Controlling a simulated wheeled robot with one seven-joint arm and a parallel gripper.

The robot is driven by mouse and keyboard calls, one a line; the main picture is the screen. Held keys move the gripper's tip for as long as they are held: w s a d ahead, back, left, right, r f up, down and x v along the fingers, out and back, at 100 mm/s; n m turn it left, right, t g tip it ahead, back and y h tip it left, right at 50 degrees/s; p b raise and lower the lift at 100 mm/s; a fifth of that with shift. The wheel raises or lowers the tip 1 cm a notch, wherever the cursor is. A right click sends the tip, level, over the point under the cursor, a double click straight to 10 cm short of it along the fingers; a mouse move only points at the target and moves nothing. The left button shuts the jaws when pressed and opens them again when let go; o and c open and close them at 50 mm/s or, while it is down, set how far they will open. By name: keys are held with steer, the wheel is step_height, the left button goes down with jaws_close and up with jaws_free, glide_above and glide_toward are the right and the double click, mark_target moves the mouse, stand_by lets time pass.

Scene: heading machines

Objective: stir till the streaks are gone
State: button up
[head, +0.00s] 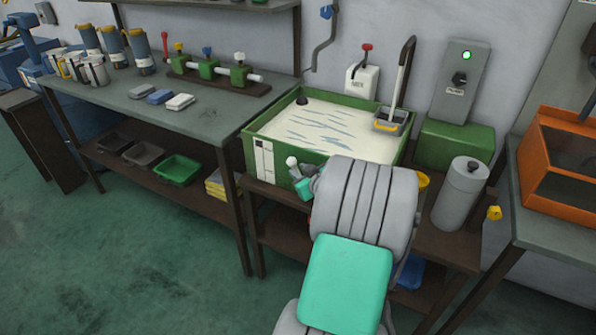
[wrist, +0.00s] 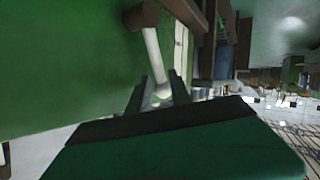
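The green tank (head: 318,157) stands on a dark bench and holds milky liquid (head: 335,128) with several blue-grey streaks across its surface. A long-handled skimmer or paddle (head: 391,123) rests at the tank's right rear corner. My gripper (head: 297,172) is outside the tank's front wall at the left, mostly hidden by my arm. In the wrist view my gripper's fingers (wrist: 161,82) stand apart, with a white rod (wrist: 153,56) with a brown end between or just beyond them. I see no clear contact.
A grey canister (head: 460,195) stands right of my arm. Behind the tank are a white switch box with a red lever (head: 362,80) and a green-lit control box (head: 460,78). An orange bin (head: 560,165) is at far right; a workbench (head: 205,118) with mugs and valves at left.

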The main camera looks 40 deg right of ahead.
steer(key=shift+x, duration=0.75)
steer(key=shift+c, duration=0.4)
jaws_close()
stand_by(0.5)
